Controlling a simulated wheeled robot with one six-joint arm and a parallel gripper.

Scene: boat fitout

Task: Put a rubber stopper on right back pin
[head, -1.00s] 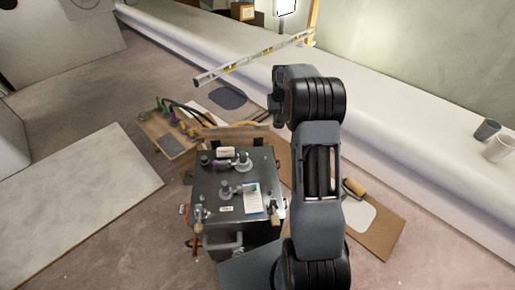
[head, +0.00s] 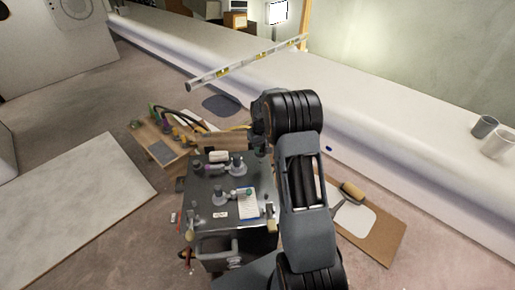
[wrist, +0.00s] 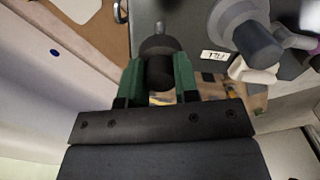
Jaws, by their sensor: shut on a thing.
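My gripper (wrist: 158,80) has green fingers and is shut on a dark, rounded rubber stopper (wrist: 160,72) in the wrist view. The stopper is over the back right corner area of the dark metal box (wrist: 190,20). In the head view the box (head: 207,222) stands left of my arm, and my gripper is mostly hidden behind the wrist.
A wooden board with cables and fittings (head: 160,150) lies behind the box. A spirit level (head: 240,65) lies farther back. A brown board with a roller (head: 352,191) lies at the right. Two cups (head: 485,127) stand on the white ledge (head: 400,125). A pale panel (head: 75,200) lies at the left.

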